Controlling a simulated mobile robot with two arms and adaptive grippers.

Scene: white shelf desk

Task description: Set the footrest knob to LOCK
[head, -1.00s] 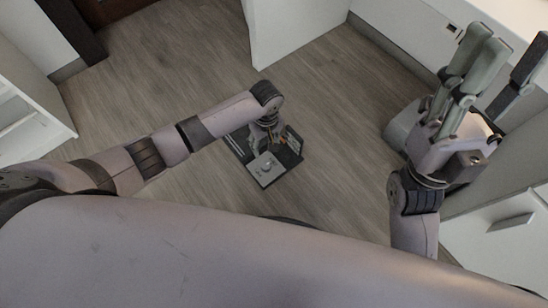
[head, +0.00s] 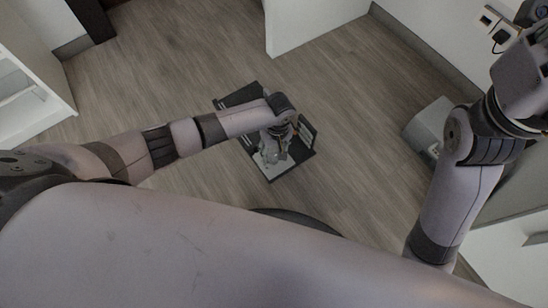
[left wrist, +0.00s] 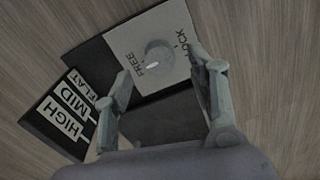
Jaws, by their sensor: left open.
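The footrest (head: 240,96) is a dark, flat unit on the floor, partly covered by my left arm in the head view. In the left wrist view its light grey panel (left wrist: 128,38) carries the words FREE and LOCK. The round grey knob (left wrist: 160,50) on it has a white mark on the side toward FREE. My left gripper (head: 271,153) is over the panel. In the left wrist view its open fingers (left wrist: 159,65) lie to either side of the knob, apart from it. My right gripper (head: 525,75) is cut off at the right edge, with its fingers mostly out of frame.
A HIGH, MID, FLAT label plate (left wrist: 70,107) sits on the footrest beside the left finger. A grey box-like object (head: 428,127) stands on the floor near the right wall. White cabinets stand at the sides. The floor around the footrest is clear.

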